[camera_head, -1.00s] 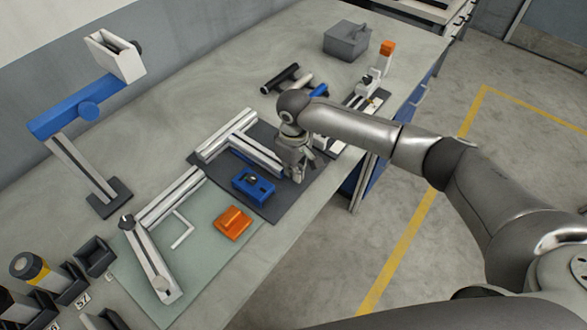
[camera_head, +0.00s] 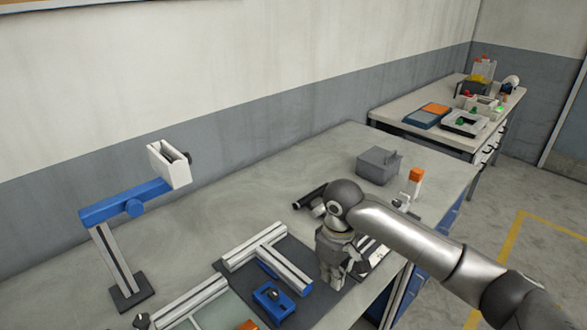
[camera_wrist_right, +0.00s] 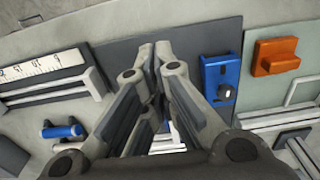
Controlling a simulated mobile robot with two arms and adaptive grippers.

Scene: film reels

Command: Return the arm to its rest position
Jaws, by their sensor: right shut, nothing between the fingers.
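My right arm reaches in from the right in the head view. Its gripper (camera_head: 340,284) points down over the right part of the dark mat (camera_head: 334,302), to the right of a blue block-like fixture (camera_head: 273,300). In the right wrist view the fingertips (camera_wrist_right: 158,48) are together with nothing between them. The blue fixture (camera_wrist_right: 220,85) lies to the right of the fingers there, apart from them. The fingers hide part of the mat and of the metal rails behind them. My left gripper is not in view.
A metal rail frame (camera_head: 255,245) lies beside the gripper. A blue-armed stand (camera_head: 125,203) rises at left. A second bench (camera_head: 425,136) is at back right. Open floor lies right of the bench.

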